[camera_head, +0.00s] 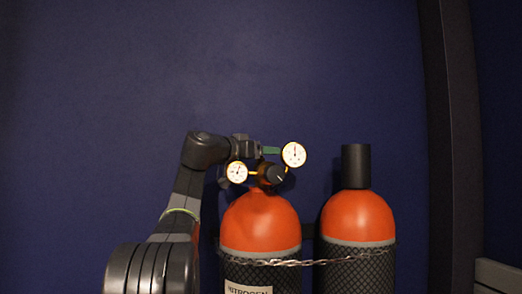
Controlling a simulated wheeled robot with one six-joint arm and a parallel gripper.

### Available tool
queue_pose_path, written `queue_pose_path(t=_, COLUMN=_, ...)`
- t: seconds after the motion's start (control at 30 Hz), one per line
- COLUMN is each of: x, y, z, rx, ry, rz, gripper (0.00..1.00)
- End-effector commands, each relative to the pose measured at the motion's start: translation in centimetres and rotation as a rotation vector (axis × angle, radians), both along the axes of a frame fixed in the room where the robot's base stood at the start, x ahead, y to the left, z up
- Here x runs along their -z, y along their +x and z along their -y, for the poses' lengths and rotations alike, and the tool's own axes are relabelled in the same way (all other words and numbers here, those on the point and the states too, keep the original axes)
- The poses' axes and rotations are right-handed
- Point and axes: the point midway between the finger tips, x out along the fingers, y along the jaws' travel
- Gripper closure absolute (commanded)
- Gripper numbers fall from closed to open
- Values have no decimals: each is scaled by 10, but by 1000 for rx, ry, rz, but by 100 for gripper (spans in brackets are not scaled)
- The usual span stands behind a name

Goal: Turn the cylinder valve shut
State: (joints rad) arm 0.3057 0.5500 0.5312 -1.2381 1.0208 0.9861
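The nitrogen cylinder (261,222) stands upright on the left, with an orange shoulder and a label reading NITROGEN. On its top sit two white-faced gauges, a left one (237,173) and a higher right one (294,154), and a black knob (277,175) facing me. My gripper (262,149) is above the cylinder's top fitting, between and behind the gauges. The valve handle is not clearly visible. Finger spacing and contact cannot be made out.
A second orange-topped cylinder (358,217) with a black cap (356,166) stands close on the right. A chain (270,262) runs across both cylinders. A dark blue wall (150,70) is behind, with a dark post (453,130) at the right. Space above the cylinders is clear.

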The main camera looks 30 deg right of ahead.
Motion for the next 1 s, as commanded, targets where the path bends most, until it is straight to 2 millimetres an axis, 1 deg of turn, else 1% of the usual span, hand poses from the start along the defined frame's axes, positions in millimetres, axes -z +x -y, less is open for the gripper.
queue_pose_path(t=0.27, x=0, y=0, z=1, rx=0, ry=0, rz=0, gripper=30)
queue_pose_path(t=0.4, x=0, y=0, z=1, rx=0, ry=0, rz=-1, gripper=57)
queue_pose_path(t=0.5, x=0, y=0, z=1, rx=1, ry=0, rz=-1, gripper=74)
queue_pose_path(t=0.77, x=0, y=1, z=1, rx=20, ry=-1, rz=-3, gripper=74)
queue_pose_path(t=1.0, x=-3, y=2, z=1, rx=127, ry=0, rz=-3, gripper=74)
